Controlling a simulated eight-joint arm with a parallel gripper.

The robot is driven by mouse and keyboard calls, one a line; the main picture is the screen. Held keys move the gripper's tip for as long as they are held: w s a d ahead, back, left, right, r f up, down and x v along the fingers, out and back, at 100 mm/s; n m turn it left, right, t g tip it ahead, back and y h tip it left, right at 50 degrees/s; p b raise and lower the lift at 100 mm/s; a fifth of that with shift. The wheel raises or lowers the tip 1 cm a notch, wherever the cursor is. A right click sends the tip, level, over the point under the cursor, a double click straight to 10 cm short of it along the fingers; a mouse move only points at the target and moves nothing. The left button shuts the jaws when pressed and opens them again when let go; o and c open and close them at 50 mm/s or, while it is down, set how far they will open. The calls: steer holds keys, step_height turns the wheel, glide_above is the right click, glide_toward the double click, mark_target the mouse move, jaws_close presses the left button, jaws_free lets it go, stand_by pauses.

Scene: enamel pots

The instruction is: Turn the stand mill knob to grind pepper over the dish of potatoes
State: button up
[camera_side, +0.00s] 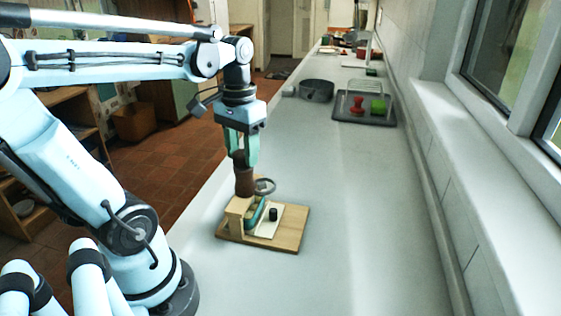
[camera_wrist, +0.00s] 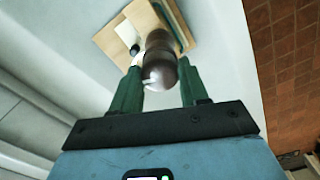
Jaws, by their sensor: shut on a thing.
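The brown pepper mill (camera_side: 245,184) stands upright in the side view, held by a wooden stand on a wooden board (camera_side: 289,236). My gripper (camera_side: 243,166) points down over the mill and is shut on its top knob. In the wrist view, the dark, rounded knob (camera_wrist: 160,72) lies between the two green fingers of my gripper (camera_wrist: 160,84). A teal curved thing (camera_side: 257,214), perhaps the dish, shows low beside the stand. I cannot make out potatoes or ground pepper.
A small black cylinder (camera_side: 273,214) stands on the board, and a grey ring (camera_side: 265,187) juts out beside the mill. Farther back are a dark pot (camera_side: 316,91) and a tray (camera_side: 364,121) with red and green things. The counter (camera_side: 350,200) right of the board is clear.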

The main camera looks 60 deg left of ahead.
steer(key=m, duration=1.1)
steer(key=shift+m, duration=0.4)
steer(key=o, duration=1.5)
steer(key=n, duration=2)
steer(key=shift+n, duration=0.4)
